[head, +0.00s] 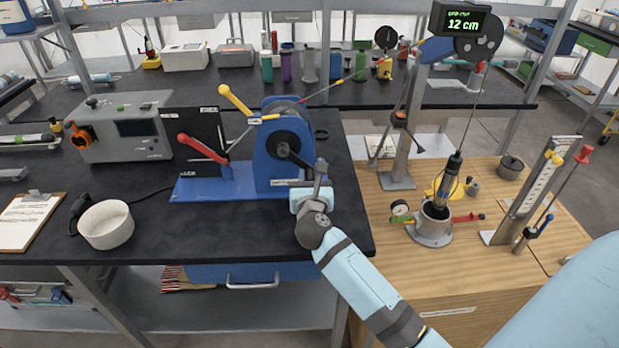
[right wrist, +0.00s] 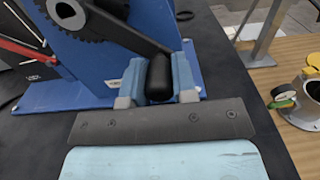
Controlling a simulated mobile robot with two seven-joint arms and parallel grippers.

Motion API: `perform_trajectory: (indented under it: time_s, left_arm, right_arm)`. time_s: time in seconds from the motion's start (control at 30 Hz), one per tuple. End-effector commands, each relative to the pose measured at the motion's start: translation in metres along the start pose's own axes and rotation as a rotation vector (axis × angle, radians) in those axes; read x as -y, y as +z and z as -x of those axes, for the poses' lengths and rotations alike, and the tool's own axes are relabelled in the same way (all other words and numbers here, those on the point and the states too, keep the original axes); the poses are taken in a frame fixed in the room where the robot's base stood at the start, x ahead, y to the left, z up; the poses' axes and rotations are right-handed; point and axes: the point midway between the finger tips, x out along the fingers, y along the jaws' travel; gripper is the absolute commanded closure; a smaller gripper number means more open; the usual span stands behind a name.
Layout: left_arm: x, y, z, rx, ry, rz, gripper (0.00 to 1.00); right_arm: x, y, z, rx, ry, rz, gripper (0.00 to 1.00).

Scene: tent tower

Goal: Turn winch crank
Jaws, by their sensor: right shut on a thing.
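The blue winch (head: 270,160) stands on the black table, with its blue base plate running to the left. Its black crank arm (head: 297,158) slopes down to the right from the hub. In the right wrist view the crank's black handle (right wrist: 160,78) stands between the two fingers of my right gripper (right wrist: 158,88), which is shut on it. In the head view my right gripper (head: 312,192) is at the winch's front right and covers the handle. A yellow-handled lever (head: 235,101) and a red-handled lever (head: 203,149) are left of the winch drum. My left gripper is not in view.
A display (head: 462,25) at the top right reads 12 cm. A white bowl (head: 105,224) and a clipboard (head: 28,221) lie at left.

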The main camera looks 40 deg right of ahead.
Motion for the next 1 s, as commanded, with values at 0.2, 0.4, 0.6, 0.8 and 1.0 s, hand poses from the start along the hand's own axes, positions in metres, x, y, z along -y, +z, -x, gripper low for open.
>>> perform_trajectory:
  time_s: [0.2,0.4,0.6,0.8,1.0]
  left_arm:
    - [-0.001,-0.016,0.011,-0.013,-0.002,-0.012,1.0]
    - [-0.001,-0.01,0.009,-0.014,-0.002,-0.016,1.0]
    - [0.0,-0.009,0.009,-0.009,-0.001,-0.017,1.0]
    - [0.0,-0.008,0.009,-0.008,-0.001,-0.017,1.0]
    - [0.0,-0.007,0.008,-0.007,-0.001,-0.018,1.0]
  right_arm:
    - [0.004,0.006,0.0,-0.003,-0.002,0.063,1.0]
    - [0.005,0.004,0.0,-0.001,-0.001,0.068,1.0]
    - [0.004,0.004,0.0,-0.001,-0.001,0.068,0.49]
    - [0.004,0.004,0.0,-0.001,-0.001,0.067,0.49]
    - [0.004,0.003,0.012,-0.002,0.0,0.065,0.49]
